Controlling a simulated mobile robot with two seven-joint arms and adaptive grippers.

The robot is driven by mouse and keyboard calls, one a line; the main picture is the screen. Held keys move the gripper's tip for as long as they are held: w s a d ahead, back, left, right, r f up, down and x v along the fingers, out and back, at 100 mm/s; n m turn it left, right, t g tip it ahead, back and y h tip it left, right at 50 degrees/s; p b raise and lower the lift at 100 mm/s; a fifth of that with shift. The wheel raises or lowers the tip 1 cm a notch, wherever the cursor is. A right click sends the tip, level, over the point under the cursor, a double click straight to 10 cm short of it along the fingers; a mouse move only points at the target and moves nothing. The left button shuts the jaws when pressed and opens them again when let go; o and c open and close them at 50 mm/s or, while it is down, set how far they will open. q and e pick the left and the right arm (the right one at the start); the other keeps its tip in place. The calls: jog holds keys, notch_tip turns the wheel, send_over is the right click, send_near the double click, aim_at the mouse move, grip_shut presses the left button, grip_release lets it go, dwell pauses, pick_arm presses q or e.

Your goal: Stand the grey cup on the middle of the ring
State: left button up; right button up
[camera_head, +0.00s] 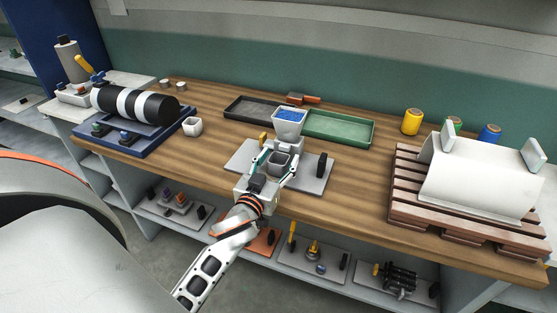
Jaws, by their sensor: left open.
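The grey cup (279,162), a small square open-topped cup, is on or just above the grey plate (240,157) at the middle of the table. My left gripper (279,154) reaches over the plate from the front. Its fingers are open, one on each side of the cup; I cannot tell whether they touch it. The ring cannot be made out; the cup, gripper and hopper cover the middle of the plate. A hopper with blue pellets (289,121) stands just behind the cup. My right gripper is not in view.
A black knob (322,164) stands on the plate's right side. A small white cup (192,127) and a striped roller (135,103) are to the left. A green tray (340,127) lies behind. A slatted pallet (403,180) with a white roll (475,185) fills the right.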

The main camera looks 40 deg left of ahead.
pick_arm(q)
jog(key=v, duration=1)
jog(key=shift+s+f, duration=0.15)
jog(key=shift+s, duration=0.05)
jog(key=shift+s+d, duration=0.1)
jog(key=shift+s, duration=0.5)
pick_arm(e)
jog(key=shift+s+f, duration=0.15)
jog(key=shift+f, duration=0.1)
